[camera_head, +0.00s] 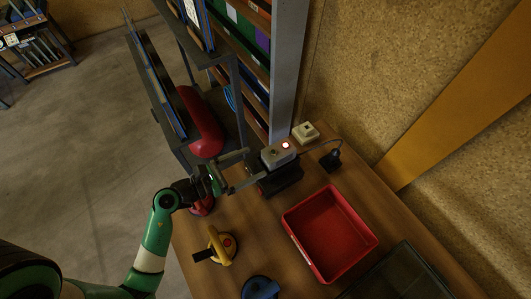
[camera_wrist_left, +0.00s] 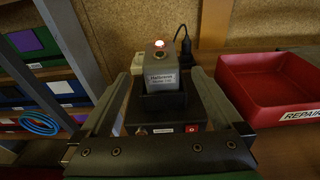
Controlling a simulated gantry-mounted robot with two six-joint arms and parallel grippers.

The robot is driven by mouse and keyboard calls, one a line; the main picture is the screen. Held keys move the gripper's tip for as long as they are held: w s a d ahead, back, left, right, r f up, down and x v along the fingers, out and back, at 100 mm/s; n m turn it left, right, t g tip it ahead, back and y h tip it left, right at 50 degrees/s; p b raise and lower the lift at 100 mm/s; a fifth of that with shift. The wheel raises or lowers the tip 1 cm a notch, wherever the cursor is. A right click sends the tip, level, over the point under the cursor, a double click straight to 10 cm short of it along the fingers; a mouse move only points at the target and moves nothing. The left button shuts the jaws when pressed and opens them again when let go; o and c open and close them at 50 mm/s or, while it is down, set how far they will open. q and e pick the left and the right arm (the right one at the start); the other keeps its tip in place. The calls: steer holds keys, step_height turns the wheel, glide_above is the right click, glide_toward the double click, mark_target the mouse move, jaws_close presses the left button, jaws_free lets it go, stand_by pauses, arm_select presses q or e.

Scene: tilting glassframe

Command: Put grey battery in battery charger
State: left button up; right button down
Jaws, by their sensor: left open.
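The grey battery (camera_head: 278,153), a box with a label and a lit red light on top, stands upright in the black battery charger (camera_head: 284,180). In the left wrist view the battery (camera_wrist_left: 161,80) rises from the charger's dark holder, and the charger (camera_wrist_left: 158,128) shows a red switch on its front. My left gripper (camera_head: 257,165) is open at the near side of the battery. In the left wrist view its fingers (camera_wrist_left: 160,85) lie to the left and right of the battery with gaps. The battery's lower end is hidden. My right gripper is not in view.
A red tray (camera_head: 290,218) stands right of the charger. A yellow-handled tool (camera_head: 219,244) and a blue item (camera_head: 260,288) lie nearer. A white socket box (camera_head: 305,132) and black plug (camera_head: 331,158) are behind. A shelf rack (camera_head: 288,70) stands close on the left.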

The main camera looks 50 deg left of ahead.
arm_select(q)
steer(key=shift+s+r, duration=0.1)
steer(key=shift+s, duration=0.65)
